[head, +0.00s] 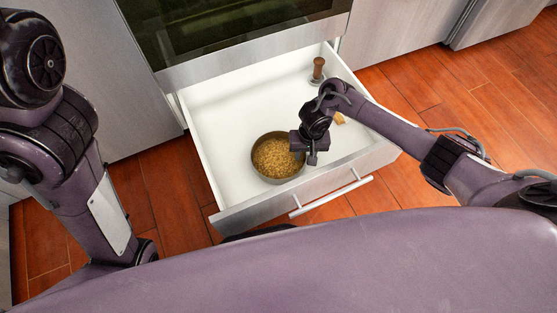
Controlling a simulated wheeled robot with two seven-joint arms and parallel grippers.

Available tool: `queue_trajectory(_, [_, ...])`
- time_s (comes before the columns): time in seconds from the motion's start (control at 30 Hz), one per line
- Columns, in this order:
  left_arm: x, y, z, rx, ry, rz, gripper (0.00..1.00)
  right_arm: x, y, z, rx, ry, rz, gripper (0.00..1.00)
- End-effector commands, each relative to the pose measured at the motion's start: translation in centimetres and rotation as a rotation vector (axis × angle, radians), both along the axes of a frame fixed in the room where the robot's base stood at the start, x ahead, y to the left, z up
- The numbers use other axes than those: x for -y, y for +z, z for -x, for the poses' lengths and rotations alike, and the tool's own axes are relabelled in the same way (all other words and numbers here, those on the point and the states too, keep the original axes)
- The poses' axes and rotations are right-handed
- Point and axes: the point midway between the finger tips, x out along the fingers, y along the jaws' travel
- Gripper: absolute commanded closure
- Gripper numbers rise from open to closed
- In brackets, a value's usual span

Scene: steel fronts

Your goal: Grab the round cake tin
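The round cake tin (265,137) is a grey-brown round pan filled with golden, grainy stuff. It stands upright in the front part of the open white drawer (222,105). My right gripper (311,156) is at the tin's right rim, pointing down into the drawer. It overlaps the rim in the picture; whether it touches the tin or how far its fingers are apart does not show. My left arm hangs at the left of the head view, outside the drawer, and its gripper is not visible.
A tool with a brown wooden handle (318,67) stands at the drawer's back right. A small tan piece (339,118) lies partly behind my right arm. The drawer front has a bar handle (331,197). The drawer's left and back floor is clear. An oven (225,25) is above.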

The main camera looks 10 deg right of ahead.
Motion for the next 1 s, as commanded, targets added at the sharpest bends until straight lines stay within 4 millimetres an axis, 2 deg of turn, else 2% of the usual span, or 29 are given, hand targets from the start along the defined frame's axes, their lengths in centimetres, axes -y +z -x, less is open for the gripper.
queue_trajectory(0.1, [0.0,0.1,0.0,-0.001,0.000,0.000,0.64,0.0,0.1,0.0,0.000,0.000,0.000,0.69])
queue_trajectory(0.33, [0.0,0.1,0.0,0.000,0.000,0.000,0.64,0.0,0.1,0.0,0.000,0.000,0.000,0.99])
queue_trajectory(0.37, [0.0,0.1,0.0,0.000,0.000,0.000,0.64,0.0,0.1,0.0,0.000,0.000,0.000,1.00])
queue_trajectory(0.8, [0.0,0.2,0.1,0.002,-0.001,-0.001,0.64,0.0,0.2,0.0,0.001,0.000,-0.001,1.00])
queue_trajectory(1.0, [0.3,0.6,-0.3,-0.009,-0.010,-0.009,0.64,0.0,1.7,-0.1,0.001,0.000,-0.002,1.00])
